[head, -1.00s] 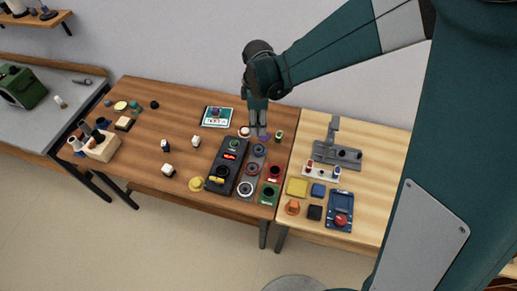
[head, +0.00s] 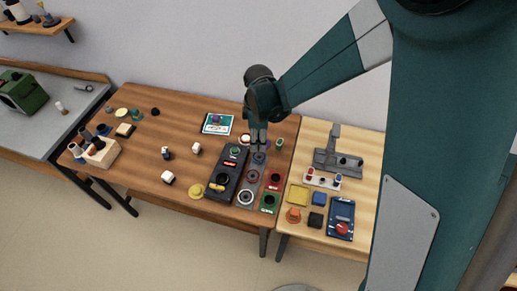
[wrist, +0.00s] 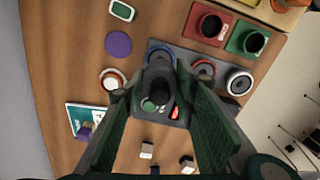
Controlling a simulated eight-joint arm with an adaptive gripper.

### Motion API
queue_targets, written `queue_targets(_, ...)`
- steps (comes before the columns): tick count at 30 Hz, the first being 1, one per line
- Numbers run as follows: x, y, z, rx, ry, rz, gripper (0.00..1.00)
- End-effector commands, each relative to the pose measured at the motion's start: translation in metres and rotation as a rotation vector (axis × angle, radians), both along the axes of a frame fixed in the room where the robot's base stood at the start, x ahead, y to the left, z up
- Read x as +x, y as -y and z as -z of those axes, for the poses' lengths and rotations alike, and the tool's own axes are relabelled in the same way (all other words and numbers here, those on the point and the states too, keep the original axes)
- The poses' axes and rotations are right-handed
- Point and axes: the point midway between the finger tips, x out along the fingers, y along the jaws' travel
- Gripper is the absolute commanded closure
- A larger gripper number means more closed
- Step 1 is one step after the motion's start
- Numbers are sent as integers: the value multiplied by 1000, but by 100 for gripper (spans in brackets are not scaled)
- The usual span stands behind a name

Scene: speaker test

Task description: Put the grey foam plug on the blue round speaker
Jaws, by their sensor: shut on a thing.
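My gripper (head: 258,146) is over the blue round speaker (head: 259,158), at the far end of a grey panel with a red-ringed and a white-ringed speaker. In the wrist view my gripper (wrist: 157,95) is shut on the grey foam plug (wrist: 158,78), a dark grey cylinder. The plug covers most of the blue-ringed speaker; part of its ring (wrist: 162,49) shows past the plug's far side. I cannot tell whether the plug touches the speaker or hangs just above it.
Beside the panel are a black unit with a red display (head: 229,164), a red block (head: 275,178) and a green block (head: 269,202). A purple disc (wrist: 118,44) and white-rimmed button (wrist: 112,80) lie close by.

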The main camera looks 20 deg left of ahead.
Motion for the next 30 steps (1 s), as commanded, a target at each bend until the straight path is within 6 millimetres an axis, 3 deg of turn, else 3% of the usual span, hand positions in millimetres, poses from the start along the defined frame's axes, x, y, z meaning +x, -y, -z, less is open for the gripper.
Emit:
queue_targets(4, 0, 0, 9, 0, 0, 0, 79)
queue_targets(17, 0, 0, 13, 0, 0, 0, 79)
queue_targets(30, 0, 0, 47, 0, 0, 0, 79)
